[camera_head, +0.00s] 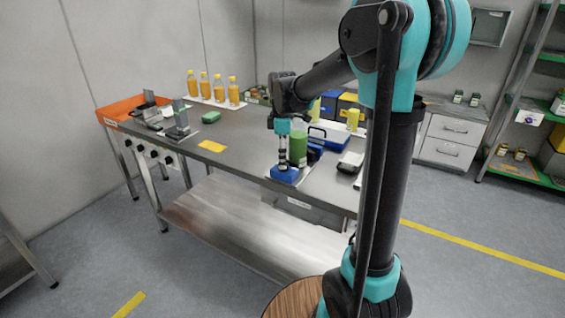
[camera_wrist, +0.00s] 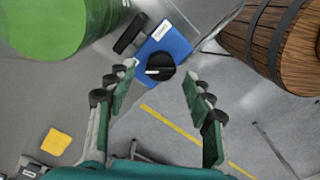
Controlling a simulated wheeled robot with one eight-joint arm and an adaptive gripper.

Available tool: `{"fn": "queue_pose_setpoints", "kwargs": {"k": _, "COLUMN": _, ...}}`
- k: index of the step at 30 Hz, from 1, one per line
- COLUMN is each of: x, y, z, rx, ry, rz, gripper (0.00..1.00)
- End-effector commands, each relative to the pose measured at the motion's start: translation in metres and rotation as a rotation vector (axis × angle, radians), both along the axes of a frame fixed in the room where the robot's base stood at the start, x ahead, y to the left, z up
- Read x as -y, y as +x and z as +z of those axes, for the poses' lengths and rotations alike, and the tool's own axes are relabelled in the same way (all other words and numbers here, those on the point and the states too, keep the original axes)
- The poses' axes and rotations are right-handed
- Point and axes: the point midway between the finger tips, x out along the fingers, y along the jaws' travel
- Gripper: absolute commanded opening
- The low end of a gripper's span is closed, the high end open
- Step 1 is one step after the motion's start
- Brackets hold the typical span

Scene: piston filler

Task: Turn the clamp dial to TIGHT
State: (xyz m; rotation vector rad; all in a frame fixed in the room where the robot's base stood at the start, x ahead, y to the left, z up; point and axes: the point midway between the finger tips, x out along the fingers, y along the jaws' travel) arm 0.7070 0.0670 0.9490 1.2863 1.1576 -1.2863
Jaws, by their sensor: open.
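The clamp dial (camera_wrist: 160,67) is a round black knob with a white pointer mark, on a blue block (camera_wrist: 175,43) with a white label (camera_wrist: 162,30). The label's words are too small to read. In the head view the blue block (camera_head: 284,174) sits near the table's front edge, and my gripper hides the dial. My gripper (camera_wrist: 159,74) is open, with one finger on each side of the dial in the wrist view. I cannot tell whether the fingers touch it. In the head view my gripper (camera_head: 283,162) points down over the block.
A green cylinder (camera_head: 298,147) stands close behind the block; it also shows in the wrist view (camera_wrist: 40,25). A dark blue case (camera_head: 331,138) lies to the right. A yellow card (camera_head: 212,146) and green block (camera_head: 210,117) lie left.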

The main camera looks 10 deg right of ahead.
Motion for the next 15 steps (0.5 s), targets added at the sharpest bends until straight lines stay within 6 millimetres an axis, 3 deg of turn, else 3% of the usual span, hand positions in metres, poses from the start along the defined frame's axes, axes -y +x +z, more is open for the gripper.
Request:
{"fn": "queue_pose_setpoints", "kwargs": {"k": 6, "x": 0.000, "y": 0.000, "z": -0.015, "rx": 0.000, "ry": 0.000, "rz": 0.000, "gripper": 0.52}}
{"fn": "queue_pose_setpoints", "kwargs": {"k": 15, "x": 0.000, "y": 0.000, "z": -0.022, "rx": 0.000, "ry": 0.000, "rz": 0.000, "gripper": 0.52}}
